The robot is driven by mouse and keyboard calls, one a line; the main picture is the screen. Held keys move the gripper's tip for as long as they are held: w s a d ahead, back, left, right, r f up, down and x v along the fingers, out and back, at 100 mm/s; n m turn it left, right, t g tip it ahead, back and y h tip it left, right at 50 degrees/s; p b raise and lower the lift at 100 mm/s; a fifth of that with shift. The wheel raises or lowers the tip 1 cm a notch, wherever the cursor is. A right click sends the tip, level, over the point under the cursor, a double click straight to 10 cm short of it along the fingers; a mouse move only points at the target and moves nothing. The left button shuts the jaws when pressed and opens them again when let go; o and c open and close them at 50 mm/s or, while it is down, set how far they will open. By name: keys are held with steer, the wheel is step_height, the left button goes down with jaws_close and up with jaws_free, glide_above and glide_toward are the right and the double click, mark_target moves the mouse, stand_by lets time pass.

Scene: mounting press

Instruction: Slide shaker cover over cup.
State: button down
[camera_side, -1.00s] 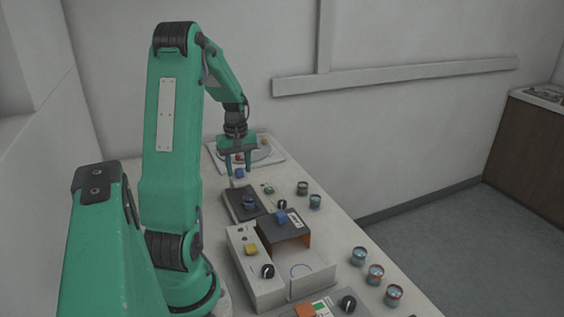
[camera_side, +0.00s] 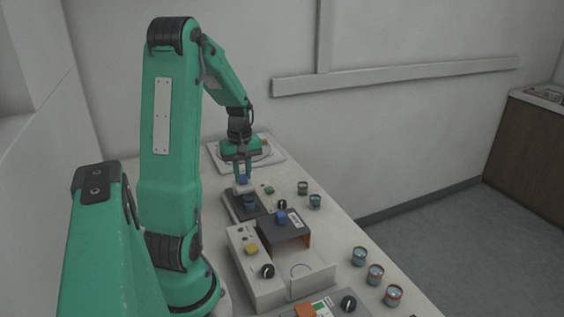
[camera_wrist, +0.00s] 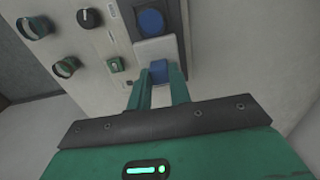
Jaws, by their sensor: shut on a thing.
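My gripper (camera_side: 243,180) is shut on the small blue handle of the pale shaker cover (camera_side: 245,188). In the wrist view my gripper (camera_wrist: 162,88) has its two green fingers on either side of the blue handle (camera_wrist: 158,70), and the pale cover (camera_wrist: 157,48) shows just beyond. The cup (camera_side: 249,202) has a blue top and stands on the dark shaker base (camera_side: 233,208). It also shows in the wrist view (camera_wrist: 150,21), next to the cover's edge, with its top still in sight.
A box with a dark roof and blue knob (camera_side: 284,228) stands in front of the shaker. A control box with a yellow button (camera_side: 251,249) is beside it. Several small cups line the table's right edge, including one (camera_side: 302,187) near the shaker.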

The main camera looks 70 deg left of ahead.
steer(key=shift+d+r, duration=0.1)
steer(key=shift+d, duration=2.15)
steer(key=c, duration=1.3)
jaws_free()
steer(key=shift+r, duration=3.85)
steer(key=shift+d, duration=0.1)
